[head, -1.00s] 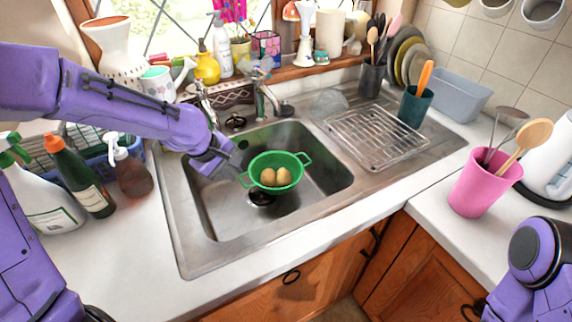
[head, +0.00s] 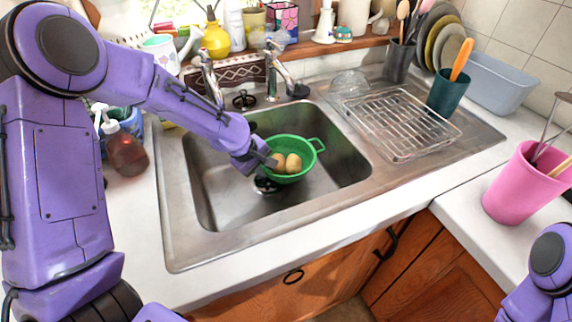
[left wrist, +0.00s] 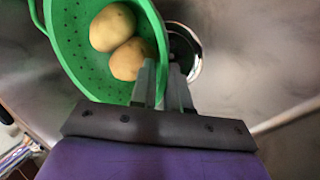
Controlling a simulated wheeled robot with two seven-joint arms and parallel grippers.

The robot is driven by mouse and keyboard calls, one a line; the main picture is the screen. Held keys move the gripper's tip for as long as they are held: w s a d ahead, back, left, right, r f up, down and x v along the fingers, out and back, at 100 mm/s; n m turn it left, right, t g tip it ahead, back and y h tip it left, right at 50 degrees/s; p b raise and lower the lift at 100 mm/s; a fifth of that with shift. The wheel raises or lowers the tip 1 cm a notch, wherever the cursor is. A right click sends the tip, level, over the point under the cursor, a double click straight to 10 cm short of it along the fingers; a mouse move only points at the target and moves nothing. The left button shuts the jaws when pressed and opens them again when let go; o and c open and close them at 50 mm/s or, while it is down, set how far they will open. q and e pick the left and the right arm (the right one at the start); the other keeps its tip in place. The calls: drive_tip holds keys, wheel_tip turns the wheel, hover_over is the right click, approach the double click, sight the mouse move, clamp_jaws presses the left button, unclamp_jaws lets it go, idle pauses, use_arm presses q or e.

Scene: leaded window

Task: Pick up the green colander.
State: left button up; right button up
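The green colander (head: 300,145) is in the sink basin with two round, yellow-brown potatoes (head: 286,163) inside. It also shows in the left wrist view (left wrist: 75,55), where the potatoes (left wrist: 122,42) lie near its right side. My left gripper (head: 270,162) is at the colander's left edge and hides the handle there. In the left wrist view its fingers (left wrist: 166,80) are close together, one inside and one outside the wall, with the rim between them. Whether the colander touches the basin floor is unclear. My right gripper is out of view.
The steel sink (head: 215,205) has a drain (head: 265,185) beside the colander. Taps (head: 275,75) stand behind it. A wire rack (head: 400,125) is on the drainboard. A soap bottle (head: 125,150) stands left; a pink pot (head: 515,185) stands right.

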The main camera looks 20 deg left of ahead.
use_arm(q)
drive_tip(key=shift+x, duration=0.75)
drive_tip(key=shift+r, duration=0.1)
clamp_jaws()
drive_tip(key=shift+r, duration=0.1)
